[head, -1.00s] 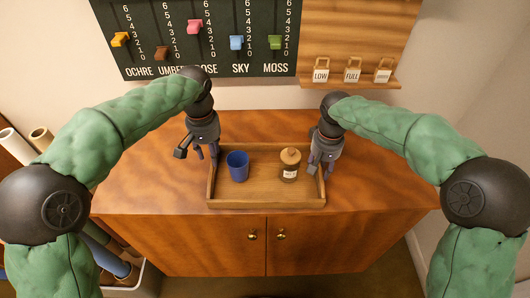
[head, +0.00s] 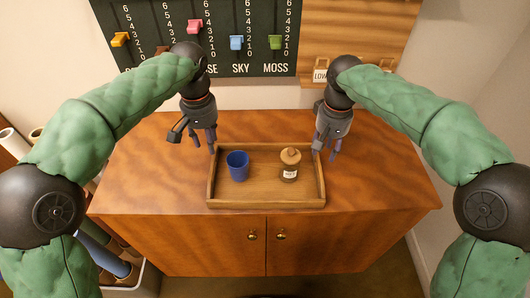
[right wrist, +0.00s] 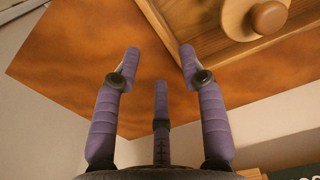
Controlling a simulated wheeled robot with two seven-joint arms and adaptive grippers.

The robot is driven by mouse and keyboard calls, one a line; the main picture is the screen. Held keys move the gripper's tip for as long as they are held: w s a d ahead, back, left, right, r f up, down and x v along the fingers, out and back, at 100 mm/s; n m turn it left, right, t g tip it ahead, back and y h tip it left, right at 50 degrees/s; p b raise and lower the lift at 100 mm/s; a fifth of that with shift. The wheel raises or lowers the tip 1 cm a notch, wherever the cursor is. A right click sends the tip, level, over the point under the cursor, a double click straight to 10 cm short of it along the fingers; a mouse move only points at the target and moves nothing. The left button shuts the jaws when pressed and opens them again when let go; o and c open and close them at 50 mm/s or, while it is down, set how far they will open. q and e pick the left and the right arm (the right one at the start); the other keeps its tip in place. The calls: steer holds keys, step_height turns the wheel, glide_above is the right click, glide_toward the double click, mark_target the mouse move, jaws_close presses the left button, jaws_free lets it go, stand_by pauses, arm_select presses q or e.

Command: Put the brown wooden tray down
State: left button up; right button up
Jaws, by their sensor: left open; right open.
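The brown wooden tray (head: 265,203) rests on the cabinet top near its front edge. A blue cup (head: 237,167) and a jar with a tan lid (head: 290,166) stand upright in it. My left gripper (head: 203,148) is open above the cabinet top by the tray's back left corner, apart from it. My right gripper (head: 326,156) is open just above the tray's back right corner. In the right wrist view its spread purple fingers (right wrist: 160,55) hold nothing; the tray's corner (right wrist: 185,45) and the jar's lid (right wrist: 269,18) show beyond them.
The cabinet top (head: 390,185) is clear on both sides of the tray. Behind it, a dark board (head: 262,72) with coloured sliders hangs on the wall, beside a wooden panel (head: 345,40) with small tags. Rolls stand at the far left.

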steer(key=shift+r, duration=1.55)
